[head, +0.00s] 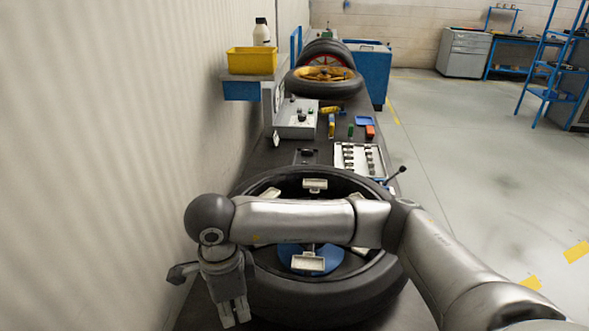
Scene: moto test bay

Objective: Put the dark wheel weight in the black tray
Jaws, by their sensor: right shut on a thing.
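My right gripper (235,312) hangs fingers down at the lower left, beyond the left side of the big tyre, with my right arm reaching across the tyre from the right. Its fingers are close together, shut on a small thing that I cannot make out. I cannot pick out the dark wheel weight for certain. A small black square tray (298,158) with a dark round shape in it lies on the bench behind the tyre. My left gripper is not in view.
The tyre (330,299) on its blue-centred stand fills the near bench. Behind it are a compartment case (342,161), a grey control box (296,131) and a yellow-rimmed wheel (325,87). A yellow bin (252,61) sits by the left wall. Open floor lies right.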

